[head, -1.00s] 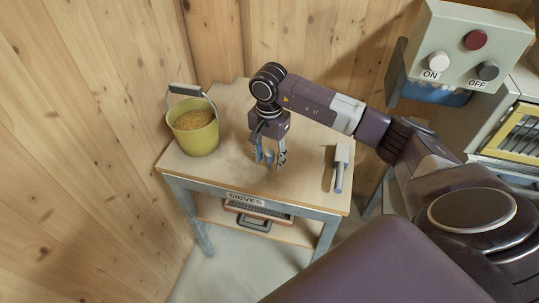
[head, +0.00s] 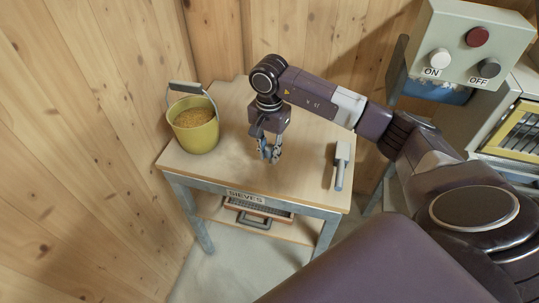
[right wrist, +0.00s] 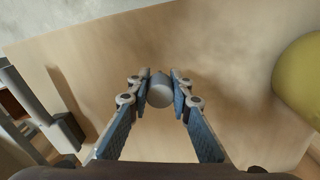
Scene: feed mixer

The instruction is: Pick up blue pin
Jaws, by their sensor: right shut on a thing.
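The blue pin (right wrist: 160,91) shows end-on in the right wrist view as a grey-blue round piece between the two fingertips. My right gripper (head: 269,153) is over the middle of the wooden table and is shut on the pin. In the right wrist view my right gripper (right wrist: 160,88) has a fingertip against each side of the pin. In the head view the fingers mostly hide the pin, and I cannot tell whether it is clear of the table. My left gripper is not in view.
The table (head: 225,170) also holds a yellow bucket (head: 196,135) of grain at left and a grey-handled tool (head: 340,165) at right. Sieves (head: 258,214) lie on the shelf below. A control box (head: 468,45) with ON and OFF buttons is at upper right.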

